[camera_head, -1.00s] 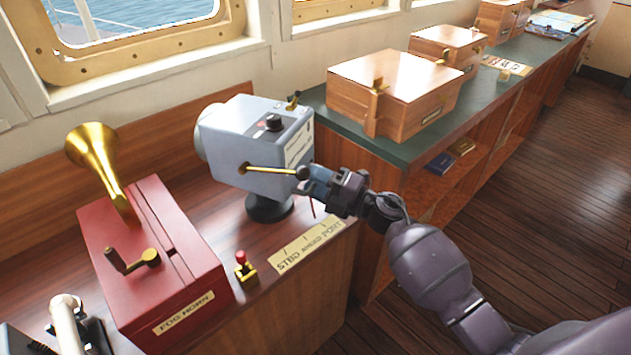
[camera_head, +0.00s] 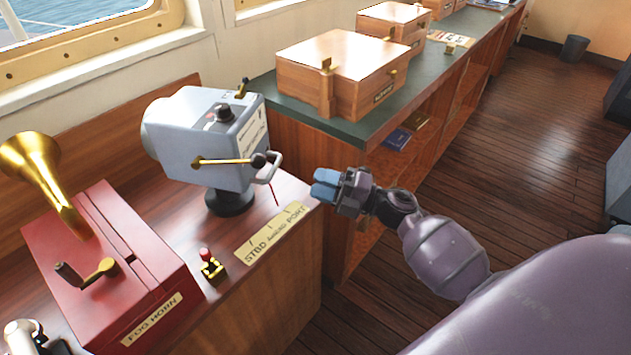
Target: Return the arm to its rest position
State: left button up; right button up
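My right arm comes in from the lower right. Its gripper (camera_head: 326,185) hangs in the air just past the right edge of the wooden console (camera_head: 262,290), with its blue fingertips pointing left. The fingers look close together, but I cannot tell whether there is a gap between them. The gripper is apart from the grey signal lamp (camera_head: 208,138), whose brass lever (camera_head: 225,161) and metal handle face it. My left gripper is not in view.
A red fog horn box (camera_head: 105,265) with a brass horn and crank stands at left. Wooden boxes (camera_head: 345,70) stand on the green-topped counter.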

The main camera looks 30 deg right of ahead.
dwell(0.4)
jog(key=w+d+r+m+t+h, duration=0.25)
jog(key=d+m+t+h, duration=0.2)
jog(key=m+h, duration=0.4)
jog(key=s+a+f+m+g+h, duration=0.2)
jog(key=s+a+f+m+g, duration=0.1)
jog(key=s+f+m, duration=0.5)
jog(key=s+a+f+m+g+h, duration=0.3)
jog(key=s+f+m+g, duration=0.2)
jog(key=s+f+m, duration=0.4)
jog(key=s+f, duration=0.4)
jog(key=s, duration=0.3)
jog(key=shift+s, duration=0.25)
jog(key=shift+o, duration=0.4)
